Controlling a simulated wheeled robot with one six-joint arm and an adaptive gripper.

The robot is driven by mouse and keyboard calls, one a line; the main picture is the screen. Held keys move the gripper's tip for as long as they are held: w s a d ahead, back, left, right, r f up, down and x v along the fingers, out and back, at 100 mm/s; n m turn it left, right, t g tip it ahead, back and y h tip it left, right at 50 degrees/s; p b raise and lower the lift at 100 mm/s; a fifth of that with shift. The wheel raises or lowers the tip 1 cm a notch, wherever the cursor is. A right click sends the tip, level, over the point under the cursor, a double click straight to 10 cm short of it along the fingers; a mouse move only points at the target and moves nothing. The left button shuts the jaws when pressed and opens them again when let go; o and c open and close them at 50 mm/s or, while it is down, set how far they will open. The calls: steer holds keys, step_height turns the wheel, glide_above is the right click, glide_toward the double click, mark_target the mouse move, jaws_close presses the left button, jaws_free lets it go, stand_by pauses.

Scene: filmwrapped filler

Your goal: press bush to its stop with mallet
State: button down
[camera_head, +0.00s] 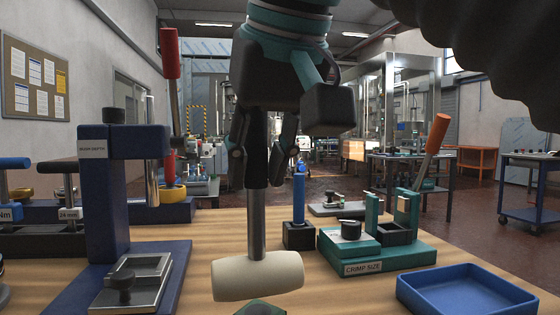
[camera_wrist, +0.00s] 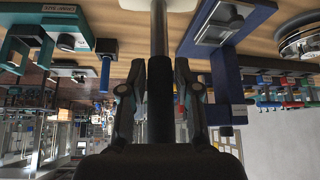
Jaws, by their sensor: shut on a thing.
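My gripper (camera_head: 262,168) is shut on the black handle of the mallet (camera_head: 257,276) and holds it upright, head down. The mallet has a metal shaft and a cream barrel-shaped head, which hangs low over the front of the bench. In the wrist view the fingers (camera_wrist: 158,95) stand on both sides of the handle, and the shaft of the mallet (camera_wrist: 159,28) runs to the top edge. A blue press (camera_head: 98,200) with a small label that I cannot read surely stands to the left, with a metal plate at its foot. I cannot make out the bush.
A small dark green piece (camera_head: 262,307) shows partly under the mallet head. A green crimp fixture (camera_head: 385,250) with an orange lever stands right. A blue tray (camera_head: 465,290) lies at the front right, and a blue-handled tool stands in a black block (camera_head: 299,236).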

steer(key=shift+r+p, duration=0.95)
steer(key=shift+r, duration=0.45)
steer(key=shift+d, duration=0.1)
